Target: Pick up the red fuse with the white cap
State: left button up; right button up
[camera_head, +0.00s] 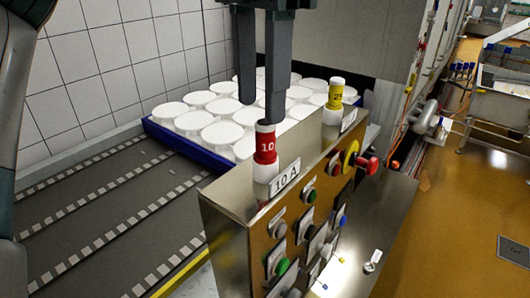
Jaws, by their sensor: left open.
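The red fuse with the white cap (265,150) stands upright on the left end of the metal control box, by the label "10 A". It has a red band marked "10" and a white lower part. My left gripper (261,108) hangs down from the top of the view, open and empty. Its right fingertip is just above the fuse's cap and hides part of it; I cannot tell whether it touches. The left fingertip is up and left of the fuse. My right gripper is not in view.
A yellow fuse (335,96) stands farther back on the control box (226,202). A red emergency knob (367,165) and several buttons are on its front. Behind is a blue tray (190,150) of white moulds. A grey conveyor (100,225) is at left, a tiled wall behind.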

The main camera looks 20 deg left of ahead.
aim_at(266, 132)
pick_arm(q)
jog(key=shift+f, duration=0.5)
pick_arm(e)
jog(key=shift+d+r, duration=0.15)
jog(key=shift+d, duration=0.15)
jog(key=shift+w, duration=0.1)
pick_arm(q)
jog(key=shift+d+f+p, duration=0.15)
jog(key=shift+f+p, duration=0.2)
jog(key=shift+p, duration=0.2)
jog(key=f, duration=0.1)
jog(key=f+p, duration=0.2)
jog(key=shift+s+d+f, duration=0.15)
jog(key=shift+d+f, duration=0.1)
jog(key=shift+f, duration=0.5)
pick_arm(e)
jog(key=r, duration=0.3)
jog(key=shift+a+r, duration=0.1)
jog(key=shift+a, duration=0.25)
pick_arm(q)
jog(key=shift+c, duration=0.4)
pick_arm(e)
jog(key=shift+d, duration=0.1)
pick_arm(q)
grip_shut()
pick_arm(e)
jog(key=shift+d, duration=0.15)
